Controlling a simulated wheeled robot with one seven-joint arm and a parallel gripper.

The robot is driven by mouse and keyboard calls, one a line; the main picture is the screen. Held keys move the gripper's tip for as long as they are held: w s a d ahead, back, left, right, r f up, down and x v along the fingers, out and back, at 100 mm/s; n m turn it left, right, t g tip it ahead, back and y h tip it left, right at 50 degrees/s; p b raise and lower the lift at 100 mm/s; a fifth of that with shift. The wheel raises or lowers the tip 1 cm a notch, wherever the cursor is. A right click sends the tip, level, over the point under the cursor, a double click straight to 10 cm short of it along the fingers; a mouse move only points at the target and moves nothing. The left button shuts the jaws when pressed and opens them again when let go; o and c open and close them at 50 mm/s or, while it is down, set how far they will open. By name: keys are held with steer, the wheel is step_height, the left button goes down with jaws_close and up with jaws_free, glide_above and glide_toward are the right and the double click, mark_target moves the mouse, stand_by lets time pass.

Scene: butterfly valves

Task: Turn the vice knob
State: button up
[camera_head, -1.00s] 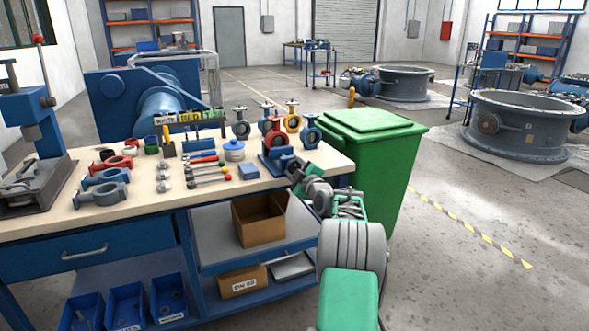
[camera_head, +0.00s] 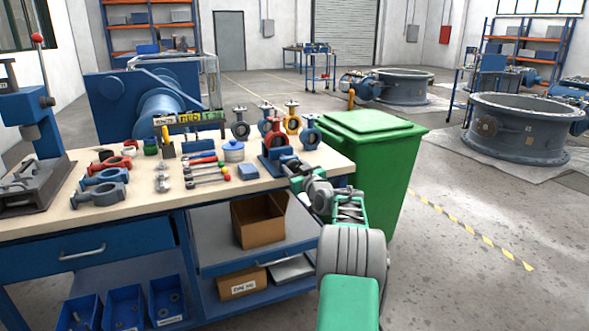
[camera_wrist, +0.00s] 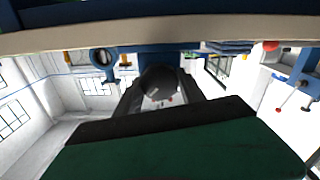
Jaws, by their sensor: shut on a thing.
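The blue vice (camera_head: 272,165) stands at the right front corner of the workbench. A red valve body (camera_head: 273,132) stands upright at it; I cannot tell how firmly it is clamped. My gripper (camera_head: 293,168) reaches up to the vice's front side, and its fingers are mostly hidden in the head view. In the wrist view, a dark round knob (camera_wrist: 158,80) sits between the two dark fingers of my gripper (camera_wrist: 160,98), which are shut on it. The bench edge appears along the top of that view.
The workbench (camera_head: 130,205) holds valve rings, wrenches and a press at the left. A green bin (camera_head: 375,150) stands close to the right of my arm. An open shelf with a cardboard box (camera_head: 257,222) lies below the bench top.

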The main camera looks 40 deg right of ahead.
steer(key=m, duration=0.3)
steer(key=shift+r+m+p, duration=0.15)
steer(key=shift+m+p, duration=0.25)
steer(key=m+p, duration=0.1)
steer(key=m, duration=0.2)
steer(key=shift+d+m, duration=0.1)
steer(key=shift+m, duration=0.2)
steer(key=m+p, duration=0.1)
steer(key=m, duration=0.2)
steer(key=shift+m+p, duration=0.3)
steer(key=shift+p, duration=0.05)
steer(key=m+p, duration=0.2)
steer(key=m, duration=0.2)
steer(key=shift+m, duration=0.3)
steer(key=m+p, duration=0.2)
steer(key=m, duration=0.1)
steer(key=shift+m, duration=0.3)
steer(key=m+p, duration=0.2)
steer(key=m, duration=0.2)
steer(key=shift+d+m, duration=0.1)
steer(key=shift+m, duration=0.2)
steer(key=m+p, duration=0.2)
steer(key=m, duration=0.2)
steer(key=shift+f+m+p, duration=0.25)
steer(key=shift+m+p, duration=0.65)
steer(key=shift+m, duration=0.9)
